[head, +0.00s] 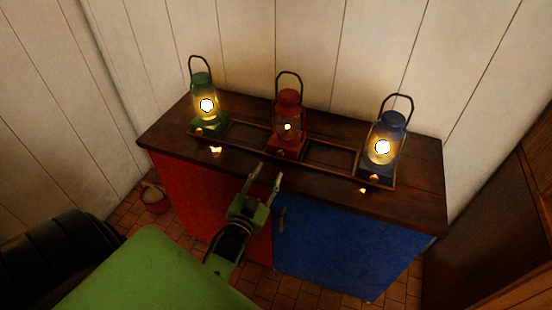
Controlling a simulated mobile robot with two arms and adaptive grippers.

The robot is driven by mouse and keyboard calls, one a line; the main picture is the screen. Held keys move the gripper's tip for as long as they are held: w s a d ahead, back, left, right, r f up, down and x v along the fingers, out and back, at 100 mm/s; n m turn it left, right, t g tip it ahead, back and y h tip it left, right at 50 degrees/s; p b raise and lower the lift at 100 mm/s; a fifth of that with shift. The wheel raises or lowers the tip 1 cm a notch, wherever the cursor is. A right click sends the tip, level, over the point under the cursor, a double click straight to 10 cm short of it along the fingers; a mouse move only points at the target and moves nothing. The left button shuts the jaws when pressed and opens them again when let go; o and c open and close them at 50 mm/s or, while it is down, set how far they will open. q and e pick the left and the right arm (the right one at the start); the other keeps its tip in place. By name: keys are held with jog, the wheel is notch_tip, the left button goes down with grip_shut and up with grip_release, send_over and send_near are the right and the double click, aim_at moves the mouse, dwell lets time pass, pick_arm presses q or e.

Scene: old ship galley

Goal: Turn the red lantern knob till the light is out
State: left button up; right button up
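The red lantern (289,102) stands upright in the middle of a low wooden rack on the counter. A small glow shows behind its glass, smaller than the glow in the other two lanterns. Its knob is too small to make out clearly near the red base (284,150). My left gripper (270,169) is at the front edge of the counter, just below and in front of the red lantern. Its two fingers are apart with nothing between them, and it appears clear of the lantern. My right gripper is not in view.
A lit green lantern (203,84) stands at the left and a lit blue lantern (388,130) at the right of the rack (328,168). The dark wooden counter (420,190) has red and blue (335,240) fronts. A bucket (155,197) stands on the floor at left.

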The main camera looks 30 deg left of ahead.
aim_at(279, 155)
pick_arm(q)
jog(key=x, duration=0.7)
jog(key=shift+w+d+p, duration=0.1)
jog(key=shift+w+p, duration=0.1)
jog(key=shift+p, duration=0.1)
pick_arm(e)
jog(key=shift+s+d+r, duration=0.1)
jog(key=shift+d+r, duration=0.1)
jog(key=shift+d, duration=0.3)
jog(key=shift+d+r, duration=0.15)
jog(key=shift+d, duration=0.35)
pick_arm(q)
jog(key=c, duration=0.9)
grip_shut()
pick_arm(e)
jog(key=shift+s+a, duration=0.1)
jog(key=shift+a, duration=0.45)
